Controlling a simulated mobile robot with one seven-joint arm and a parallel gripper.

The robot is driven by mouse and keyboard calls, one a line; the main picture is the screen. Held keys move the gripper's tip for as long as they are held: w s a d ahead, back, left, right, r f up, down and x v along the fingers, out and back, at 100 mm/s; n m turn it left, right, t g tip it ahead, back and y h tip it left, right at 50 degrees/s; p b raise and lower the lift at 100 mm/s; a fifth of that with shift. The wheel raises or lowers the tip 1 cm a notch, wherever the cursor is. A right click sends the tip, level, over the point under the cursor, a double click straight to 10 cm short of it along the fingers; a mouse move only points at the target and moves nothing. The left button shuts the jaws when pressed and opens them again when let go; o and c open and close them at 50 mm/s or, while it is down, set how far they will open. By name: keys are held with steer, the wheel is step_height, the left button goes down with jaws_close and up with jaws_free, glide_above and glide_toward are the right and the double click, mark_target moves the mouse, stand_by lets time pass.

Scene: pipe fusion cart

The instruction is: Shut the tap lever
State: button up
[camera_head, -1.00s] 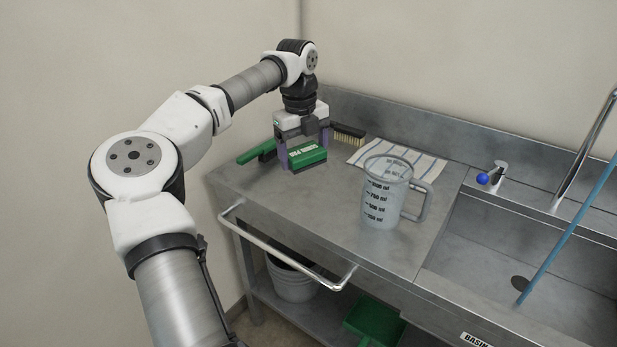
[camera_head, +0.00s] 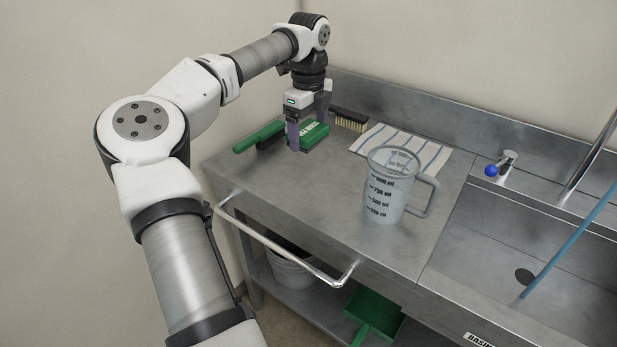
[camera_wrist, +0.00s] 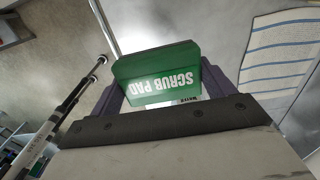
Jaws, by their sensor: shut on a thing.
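The tap lever (camera_head: 507,160) is a small metal piece with a blue knob (camera_head: 491,171), on the ledge behind the basin at the right. Its knob points to the left and toward the front. My gripper (camera_head: 308,128) is far to the left of it, over the left part of the counter. It is shut on the green scrub pad (camera_head: 315,134), which has white lettering. In the wrist view the pad (camera_wrist: 160,75) sits between both fingers. I cannot tell whether the pad touches the counter.
A clear measuring jug (camera_head: 385,200) stands between my gripper and the basin (camera_head: 470,270). Behind it lies a striped cloth (camera_head: 425,150). A green-handled brush (camera_head: 258,137) and a bristle brush (camera_head: 350,120) lie near my gripper. A blue rod (camera_head: 575,240) leans in the basin. The counter's front is clear.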

mark_target(309, 188)
step_height(309, 188, down, 14)
steer(key=shift+f+p, duration=0.1)
steer(key=shift+p, duration=1.15)
steer(key=o, duration=0.8)
